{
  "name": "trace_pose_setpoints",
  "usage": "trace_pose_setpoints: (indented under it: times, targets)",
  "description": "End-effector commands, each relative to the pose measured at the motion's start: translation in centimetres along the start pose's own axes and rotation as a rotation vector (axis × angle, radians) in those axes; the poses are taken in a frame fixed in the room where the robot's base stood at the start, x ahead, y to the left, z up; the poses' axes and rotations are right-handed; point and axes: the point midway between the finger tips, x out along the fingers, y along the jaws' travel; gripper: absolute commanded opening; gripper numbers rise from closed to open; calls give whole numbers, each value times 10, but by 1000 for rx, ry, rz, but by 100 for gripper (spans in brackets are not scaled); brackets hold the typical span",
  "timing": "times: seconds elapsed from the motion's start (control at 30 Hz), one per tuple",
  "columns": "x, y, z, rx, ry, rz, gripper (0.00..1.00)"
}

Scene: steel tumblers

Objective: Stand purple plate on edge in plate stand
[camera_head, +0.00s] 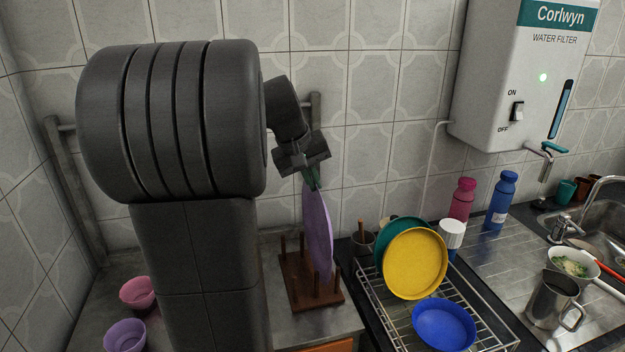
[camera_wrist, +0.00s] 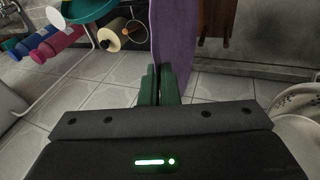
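The purple plate (camera_head: 318,228) is upright, seen nearly edge-on, above the brown wooden plate stand (camera_head: 300,290). My gripper (camera_head: 312,180) is shut on the plate's upper rim, and its green fingers pinch the plate (camera_wrist: 174,35) in the wrist view. The plate's lower edge is down among the stand's pegs. I cannot tell whether it touches the stand's base. Part of the stand (camera_wrist: 214,18) shows beside the plate in the wrist view. My arm covers the counter to the left of the stand.
A wire rack (camera_head: 385,315) right of the stand holds a yellow plate (camera_head: 415,263), a teal plate (camera_head: 388,236) and a blue dish (camera_head: 444,325). Pink (camera_head: 137,292) and purple (camera_head: 125,336) bowls stand at lower left. The tiled wall is close behind.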

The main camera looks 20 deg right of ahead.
Motion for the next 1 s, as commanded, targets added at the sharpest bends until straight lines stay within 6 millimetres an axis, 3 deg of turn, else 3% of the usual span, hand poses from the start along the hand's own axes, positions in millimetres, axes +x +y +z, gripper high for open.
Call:
trace_pose_setpoints:
  times: [0.87, 1.0]
  targets:
    - [14, -5, 3, 0, -1, 0, 0]
    - [14, -5, 3, 0, 0, 0, 24]
